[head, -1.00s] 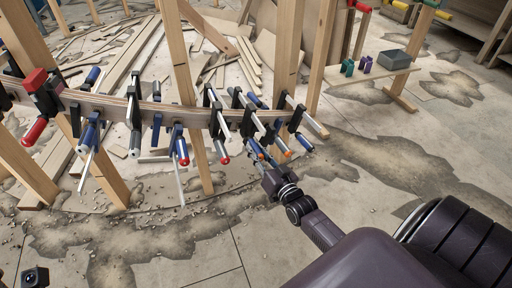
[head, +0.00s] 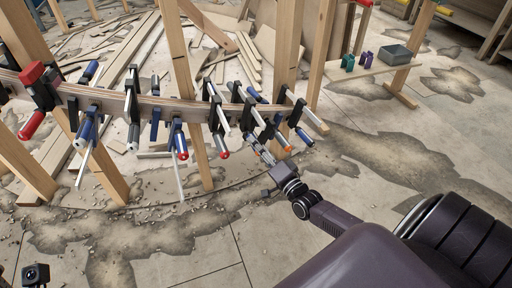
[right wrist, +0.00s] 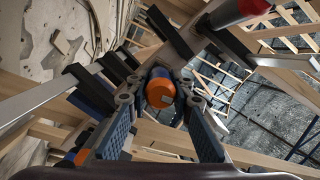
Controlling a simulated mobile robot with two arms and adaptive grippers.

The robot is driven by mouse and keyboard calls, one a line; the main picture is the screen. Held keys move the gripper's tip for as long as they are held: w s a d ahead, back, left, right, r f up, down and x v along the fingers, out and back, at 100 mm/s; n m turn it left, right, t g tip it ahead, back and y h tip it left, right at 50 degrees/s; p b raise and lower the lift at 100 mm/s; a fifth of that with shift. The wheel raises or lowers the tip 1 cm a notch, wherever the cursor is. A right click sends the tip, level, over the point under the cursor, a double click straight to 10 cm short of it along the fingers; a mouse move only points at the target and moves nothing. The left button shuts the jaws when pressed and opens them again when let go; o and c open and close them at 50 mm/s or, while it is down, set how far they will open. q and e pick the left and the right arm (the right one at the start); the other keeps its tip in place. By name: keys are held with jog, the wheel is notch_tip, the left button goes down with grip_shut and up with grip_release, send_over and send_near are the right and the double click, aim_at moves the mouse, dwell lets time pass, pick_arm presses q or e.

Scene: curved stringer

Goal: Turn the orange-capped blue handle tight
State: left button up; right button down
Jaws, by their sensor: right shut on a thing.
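The orange-capped blue handle belongs to a clamp on the curved wooden stringer. In the right wrist view its orange cap (right wrist: 160,92) faces the camera between the two fingers. My right gripper (head: 258,148) reaches the clamp from below right in the head view. In the right wrist view my right gripper (right wrist: 160,98) is shut on the handle, one finger at each side of the cap. The fingers hide most of the blue part. A second orange cap (head: 287,149) shows just right of my gripper in the head view. My left gripper's fingers do not show.
The curved stringer (head: 180,109) carries several clamps close together, some with red-ended handles. Wooden posts (head: 287,45) stand behind and beside it. A shelf (head: 365,72) at upper right holds a grey box (head: 395,57).

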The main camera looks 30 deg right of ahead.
jog(key=shift+m, duration=0.6)
jog(key=c, duration=1.7)
grip_release()
jog(key=s, duration=0.4)
jog(key=s+f, duration=0.1)
jog(key=s, duration=0.7)
jog(key=shift+d+f, duration=0.1)
jog(key=shift+f, duration=0.05)
jog(key=shift+s, duration=0.1)
